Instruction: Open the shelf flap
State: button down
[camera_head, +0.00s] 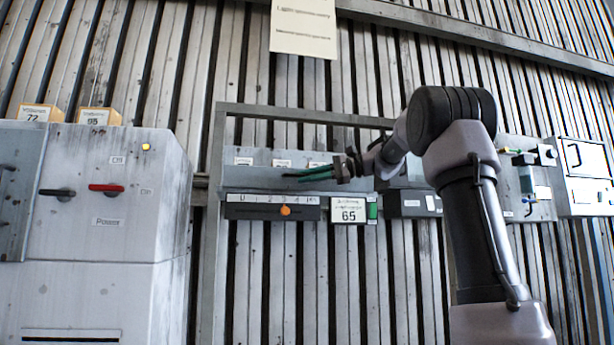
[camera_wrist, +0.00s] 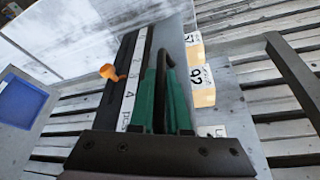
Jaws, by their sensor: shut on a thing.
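My gripper (camera_head: 305,175) reaches in from the right in front of the shelf frame (camera_head: 217,170) and points left. Its green fingers also show in the wrist view (camera_wrist: 164,75), close together with a thin black handle bar (camera_wrist: 162,62) between them. The bar looks curved at its far end. A grey panel (camera_head: 240,178) with several small white labels, seemingly the shelf flap, lies behind the fingers. How far the flap stands open I cannot tell; fingers and arm hide part of it.
A grey cabinet (camera_head: 110,195) with black and red levers stands left. A panel with black knobs (camera_head: 528,180) is at right.

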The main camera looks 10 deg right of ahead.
aim_at(309, 186)
jog(key=f+n+y, duration=0.1)
jog(key=n, duration=0.1)
jog(key=s+f+n+t+y, duration=0.1)
jog(key=f+n, duration=0.1)
jog(key=n, duration=0.1)
jog(key=shift+s+f, duration=0.15)
jog(key=shift+s, duration=0.05)
jog(key=shift+w+f+n+y, duration=0.1)
jog(key=shift+f+n+y, duration=0.4)
jog(key=shift+n, duration=0.75)
jog(key=shift+w+f+n+y, duration=0.1)
jog(key=shift+f+n+y, duration=0.4)
jog(key=shift+n, duration=0.8)
jog(key=shift+w+f+n+y, duration=0.1)
jog(key=shift+f+n+y, duration=0.2)
jog(key=shift+f+n, duration=0.7)
jog(key=shift+r+n, duration=0.3)
jog(key=shift+n, duration=0.05)
jog(key=c, duration=0.9)
grip_release()
jog(key=shift+g, duration=0.4)
jog(key=shift+d, duration=0.1)
jog(key=v, duration=1)
jog(key=shift+s+d+f, duration=0.15)
jog(key=shift+d+f, duration=0.1)
jog(key=shift+d, duration=0.1)
